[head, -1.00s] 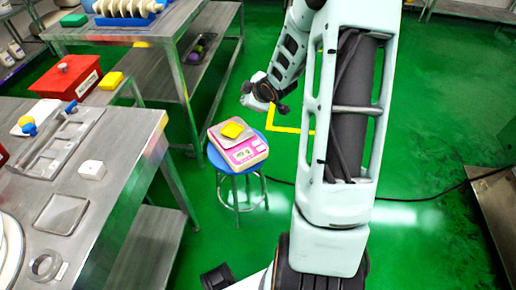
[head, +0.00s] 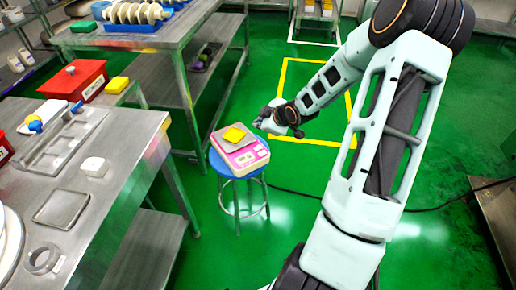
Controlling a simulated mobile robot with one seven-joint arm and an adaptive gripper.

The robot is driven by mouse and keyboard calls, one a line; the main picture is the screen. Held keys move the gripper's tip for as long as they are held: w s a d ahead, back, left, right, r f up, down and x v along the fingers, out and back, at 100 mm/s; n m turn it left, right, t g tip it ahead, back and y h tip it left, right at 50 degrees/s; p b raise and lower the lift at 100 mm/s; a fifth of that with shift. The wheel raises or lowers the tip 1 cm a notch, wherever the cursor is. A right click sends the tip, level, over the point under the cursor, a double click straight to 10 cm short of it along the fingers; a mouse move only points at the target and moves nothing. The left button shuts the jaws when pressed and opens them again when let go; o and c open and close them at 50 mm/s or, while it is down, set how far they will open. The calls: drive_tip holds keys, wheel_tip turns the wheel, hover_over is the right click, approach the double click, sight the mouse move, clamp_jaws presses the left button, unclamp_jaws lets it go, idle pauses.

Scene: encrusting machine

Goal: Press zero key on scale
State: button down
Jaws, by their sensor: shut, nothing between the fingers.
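A pink and white scale (head: 243,157) sits on a blue round stool (head: 256,172) in the middle of the head view. Its display and key panel face toward me, but single keys are too small to make out. A yellow block (head: 234,134) lies on the scale's metal plate. My gripper (head: 262,122) is shut and empty, beyond and to the upper right of the scale. It appears apart from the scale. My arm reaches in from the lower right.
A steel table (head: 90,165) at left holds a tray, a white block (head: 95,167) and a metal ring. A red box (head: 72,80) and a yellow block (head: 117,85) stand behind it. Another steel table is at the back left. Green floor is open around the stool.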

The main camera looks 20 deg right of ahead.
drive_tip(key=shift+f, duration=0.15)
drive_tip(key=b, duration=0.8)
hover_over(259, 149)
wheel_tip(259, 149, down, 8)
drive_tip(key=shift+r, duration=0.2)
drive_tip(key=shift+f, duration=0.45)
idle(0.4)
drive_tip(key=shift+f+b, duration=0.4)
drive_tip(key=shift+f, duration=0.05)
drive_tip(key=shift+f, duration=0.35)
idle(0.4)
drive_tip(key=shift+r, duration=0.15)
drive_tip(key=shift+r+p, duration=0.6)
drive_tip(key=shift+r, duration=0.05)
